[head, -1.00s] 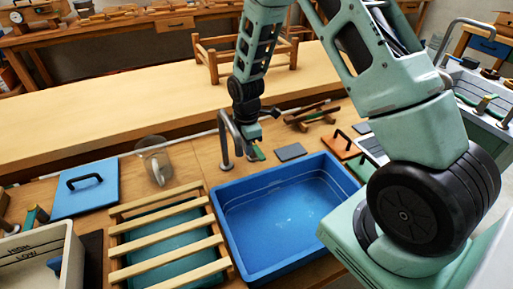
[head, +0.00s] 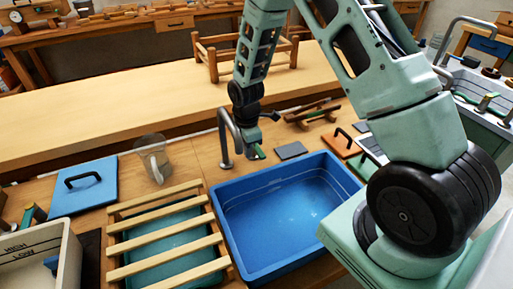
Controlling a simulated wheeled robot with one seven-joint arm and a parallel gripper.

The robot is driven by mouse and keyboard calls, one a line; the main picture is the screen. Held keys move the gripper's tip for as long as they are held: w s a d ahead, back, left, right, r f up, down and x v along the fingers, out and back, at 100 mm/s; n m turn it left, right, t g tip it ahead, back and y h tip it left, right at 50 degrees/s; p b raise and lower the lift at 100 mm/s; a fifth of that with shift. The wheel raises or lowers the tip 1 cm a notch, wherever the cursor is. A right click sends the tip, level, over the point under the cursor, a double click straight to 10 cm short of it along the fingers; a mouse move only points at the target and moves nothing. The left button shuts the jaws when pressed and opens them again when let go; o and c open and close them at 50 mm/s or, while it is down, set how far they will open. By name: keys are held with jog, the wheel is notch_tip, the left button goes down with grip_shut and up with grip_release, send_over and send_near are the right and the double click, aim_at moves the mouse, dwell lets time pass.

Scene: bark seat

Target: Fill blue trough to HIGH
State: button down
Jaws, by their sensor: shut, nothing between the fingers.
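The blue trough (head: 232,237) stands on the bench in the middle front. Faint lines run along its inner wall and small pale specks show inside; I cannot tell the water level. A grey curved tap (head: 222,142) rises behind its back left corner. A small green-tipped part (head: 261,152) shows at the tap's right side, just behind the trough rim. My gripper (head: 252,147) points down beside the tap, close to this part. It is shut and empty. Its fingertips are small and partly hidden, so contact with the tap is unclear.
A slatted wooden rack over a teal basin (head: 115,245) stands left of the trough. A blue lid (head: 85,200), a clear jug (head: 153,160) and a pale tub marked HIGH and LOW (head: 68,262) lie further left. A grey pad (head: 291,150) and an orange board (head: 343,143) lie behind the trough.

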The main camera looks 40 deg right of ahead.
jog(key=shift+f+b, duration=0.3)
jog(key=shift+f, duration=0.45)
jog(key=shift+s+d+p, duration=0.25)
jog(key=shift+d, duration=1.1)
jog(key=shift+s+d+p, duration=0.2)
jog(key=shift+d+p, duration=0.05)
jog(key=shift+d, duration=1.1)
notch_tip(320, 180, up, 4)
jog(key=p, duration=0.3)
jog(key=w+d+p, duration=0.1)
jog(key=w+d, duration=0.3)
jog(key=d, duration=0.1)
jog(key=shift+w+d+p, duration=0.2)
jog(key=shift+d+p, duration=0.05)
jog(key=shift+p, duration=0.1)
